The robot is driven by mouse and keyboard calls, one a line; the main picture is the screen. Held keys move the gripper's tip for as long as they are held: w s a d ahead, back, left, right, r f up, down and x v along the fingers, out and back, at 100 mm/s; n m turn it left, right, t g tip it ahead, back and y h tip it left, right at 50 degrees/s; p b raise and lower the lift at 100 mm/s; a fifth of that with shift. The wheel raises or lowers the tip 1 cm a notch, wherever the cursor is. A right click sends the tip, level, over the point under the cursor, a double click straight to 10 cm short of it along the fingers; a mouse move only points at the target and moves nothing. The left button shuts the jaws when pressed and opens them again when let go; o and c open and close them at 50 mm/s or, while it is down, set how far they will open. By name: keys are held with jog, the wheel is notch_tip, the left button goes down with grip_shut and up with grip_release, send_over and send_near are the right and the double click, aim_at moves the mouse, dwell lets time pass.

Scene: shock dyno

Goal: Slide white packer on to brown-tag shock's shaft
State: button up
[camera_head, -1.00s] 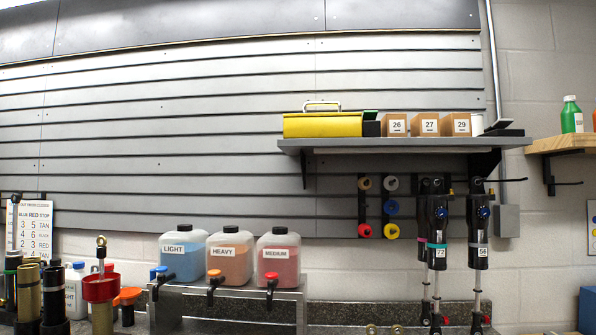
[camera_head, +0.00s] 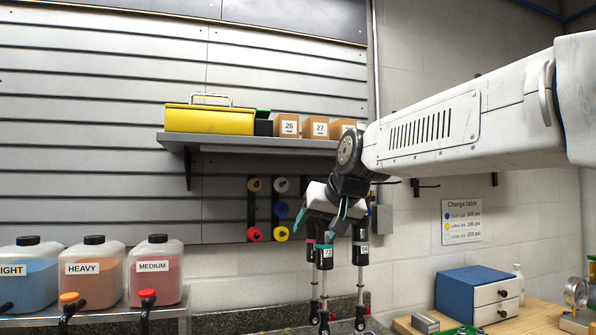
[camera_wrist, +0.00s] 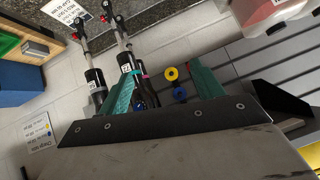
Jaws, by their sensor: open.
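The white packer (camera_head: 281,185) hangs at the top of the right column of a wall peg rack; I cannot make it out in the wrist view. My gripper (camera_head: 317,228) is open and empty, its teal fingers apart in front of the hanging shocks, right of the rack. Shock 72 (camera_head: 325,257) with a teal band and shock 56 (camera_head: 360,254) hang with shafts down; their upper parts are behind my gripper. A pink-banded shock (camera_wrist: 144,75) hangs partly hidden behind shock 72. I cannot tell which shock has the brown tag.
Yellow (camera_head: 282,234), blue (camera_head: 281,209), red (camera_head: 254,234) and tan (camera_head: 254,184) packers share the rack. The shelf (camera_head: 260,142) with a yellow toolbox overhangs it. Fluid jugs (camera_head: 95,270) stand at left. A blue drawer box (camera_head: 470,295) is at lower right.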

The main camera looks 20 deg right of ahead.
aim_at(286, 186)
jog(key=w+r+m+t, duration=0.2)
jog(key=w+r+t, duration=0.3)
jog(key=w+r, duration=1)
jog(key=x, duration=0.9)
jog(key=f+x, duration=0.1)
jog(key=x, duration=0.4)
jog(key=shift+d+f, duration=0.1)
jog(key=shift+d, duration=0.3)
jog(key=shift+s, duration=0.15)
grip_shut()
